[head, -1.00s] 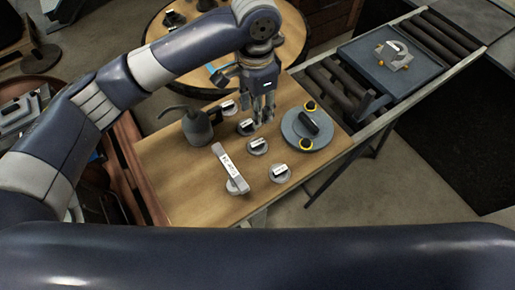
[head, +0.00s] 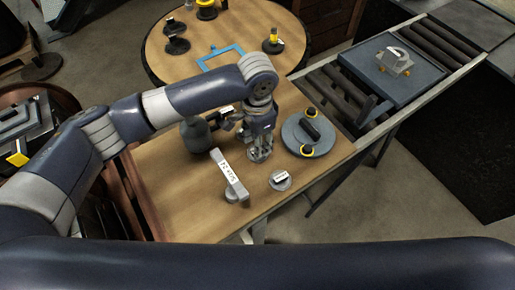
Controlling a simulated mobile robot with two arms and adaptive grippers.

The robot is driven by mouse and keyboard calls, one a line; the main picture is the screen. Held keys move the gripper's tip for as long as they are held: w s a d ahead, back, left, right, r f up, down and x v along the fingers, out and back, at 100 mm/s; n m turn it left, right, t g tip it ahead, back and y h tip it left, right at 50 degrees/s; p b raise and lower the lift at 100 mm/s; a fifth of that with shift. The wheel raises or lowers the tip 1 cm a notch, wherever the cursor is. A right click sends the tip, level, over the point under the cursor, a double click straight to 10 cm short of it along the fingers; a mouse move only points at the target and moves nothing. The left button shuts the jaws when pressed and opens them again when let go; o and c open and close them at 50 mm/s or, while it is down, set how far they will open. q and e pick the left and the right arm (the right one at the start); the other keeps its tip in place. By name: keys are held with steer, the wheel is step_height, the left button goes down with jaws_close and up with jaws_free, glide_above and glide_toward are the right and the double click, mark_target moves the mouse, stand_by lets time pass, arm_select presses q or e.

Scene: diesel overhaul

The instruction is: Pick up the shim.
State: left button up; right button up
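Several small grey discs with white label tags lie on the wooden table (head: 185,218); which one is the shim I cannot tell, as the tags are too small to read. One labelled disc (head: 280,181) lies clear near the front edge. My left gripper (head: 259,156) points down at the table just behind and left of it, with its fingertips low at the spot of another disc. The fingers cover that spot, so I cannot tell whether they grip it. My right gripper is not in view.
A round grey plate (head: 294,137) with a black handle and yellow-ringed knobs is close on the right. A blue tray (head: 357,67) sits on the rollers. The table's front left is clear.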

arm_select(q)
steer(key=shift+f, duration=1.35)
jaws_close()
steer(key=shift+r, duration=0.15)
